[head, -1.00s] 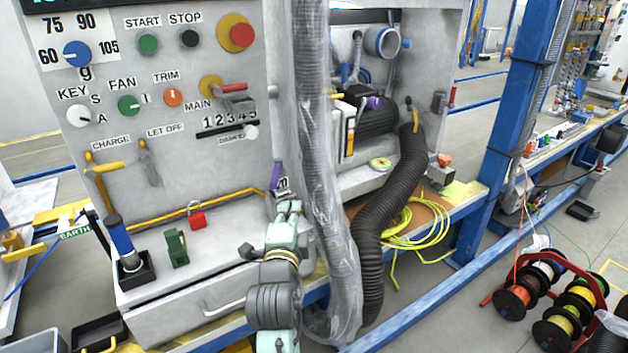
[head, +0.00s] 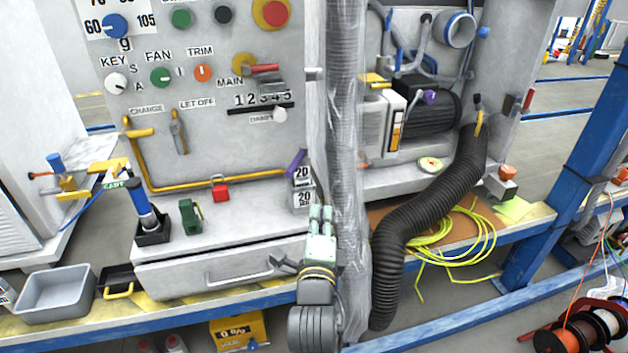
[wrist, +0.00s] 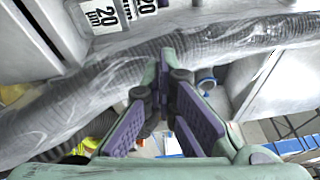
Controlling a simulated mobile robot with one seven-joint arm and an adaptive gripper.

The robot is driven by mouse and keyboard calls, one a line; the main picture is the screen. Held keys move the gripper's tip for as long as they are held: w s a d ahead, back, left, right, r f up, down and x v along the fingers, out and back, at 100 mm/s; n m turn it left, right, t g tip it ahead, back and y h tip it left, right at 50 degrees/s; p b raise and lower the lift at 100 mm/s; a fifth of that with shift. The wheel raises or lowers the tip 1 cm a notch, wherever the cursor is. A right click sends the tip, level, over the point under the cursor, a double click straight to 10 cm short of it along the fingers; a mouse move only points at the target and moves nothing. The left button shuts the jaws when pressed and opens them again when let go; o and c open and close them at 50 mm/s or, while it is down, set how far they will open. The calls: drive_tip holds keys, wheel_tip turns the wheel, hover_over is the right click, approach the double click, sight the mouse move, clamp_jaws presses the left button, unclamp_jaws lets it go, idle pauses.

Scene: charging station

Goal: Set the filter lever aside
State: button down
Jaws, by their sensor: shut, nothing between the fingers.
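No part is labelled as the filter lever. A purple lever (head: 296,161) tilts up beside the weight blocks, left of the clear-wrapped hose; another purple handle (head: 430,97) is by the motor. I cannot tell which of them, if either, is the filter lever. My gripper (head: 321,210) is shut and empty, below the purple lever and in front of the bench, close to the wrapped hose. In the wrist view my gripper's purple-padded fingers (wrist: 162,75) come together at the tips, in front of the hose (wrist: 90,85). Whether they touch it is unclear.
The wrapped hose (head: 345,130) hangs upright beside my gripper. A black corrugated hose (head: 425,220) curves to its right. A drawer (head: 215,270) lies left. A red padlock (head: 220,190), green block (head: 190,216) and blue-handled tool (head: 146,210) stand on the bench. A grey bin (head: 65,292) is far left.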

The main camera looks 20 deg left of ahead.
sight(297, 162)
drive_tip(key=w+a, duration=0.6)
drive_tip(key=w, duration=0.3)
drive_tip(key=shift+w+a+r+b, duration=0.15)
drive_tip(key=shift+a+r+b, duration=0.15)
drive_tip(key=shift+r, duration=0.15)
drive_tip(key=shift+a, duration=0.1)
drive_tip(key=shift+a+b, duration=0.25)
drive_tip(key=shift+b, duration=0.1)
